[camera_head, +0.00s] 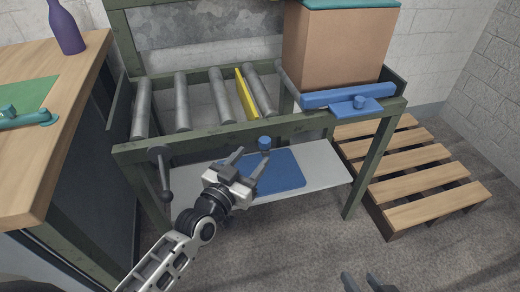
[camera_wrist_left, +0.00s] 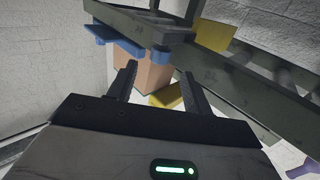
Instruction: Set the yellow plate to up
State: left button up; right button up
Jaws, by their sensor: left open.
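The yellow plate (camera_head: 246,93) shows in the head view as a thin slanted strip between two grey rollers of the conveyor frame. In the left wrist view one yellow piece (camera_wrist_left: 213,36) shows at the green frame and another yellow piece (camera_wrist_left: 167,96) shows lower; I cannot tell which is the plate. My left gripper (camera_head: 251,158) is open and empty, in front of the frame's front rail and below the plate. A blue knob (camera_head: 264,142) shows by its right fingertip; I cannot tell if they touch. My right gripper (camera_head: 363,281) is at the bottom edge, with its fingertips apart.
A cardboard box (camera_head: 338,48) stands on the frame's right end, behind a blue bar (camera_head: 350,95). A dark lever (camera_head: 162,172) hangs at the front left. A blue panel (camera_head: 278,173) lies on the lower shelf. A wooden pallet (camera_head: 425,180) lies at right, a workbench (camera_head: 50,110) at left.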

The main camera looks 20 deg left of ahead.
aim_at(262, 146)
pick_arm(q)
jog(key=w, duration=0.4)
jog(key=shift+d+b, duration=0.3)
jog(key=shift+d, duration=0.1)
jog(key=shift+w+d, duration=0.1)
jog(key=shift+w, duration=0.4)
pick_arm(e)
jog(key=shift+a+f+g, duration=0.25)
jog(key=shift+f+g, duration=0.05)
jog(key=shift+f, duration=0.65)
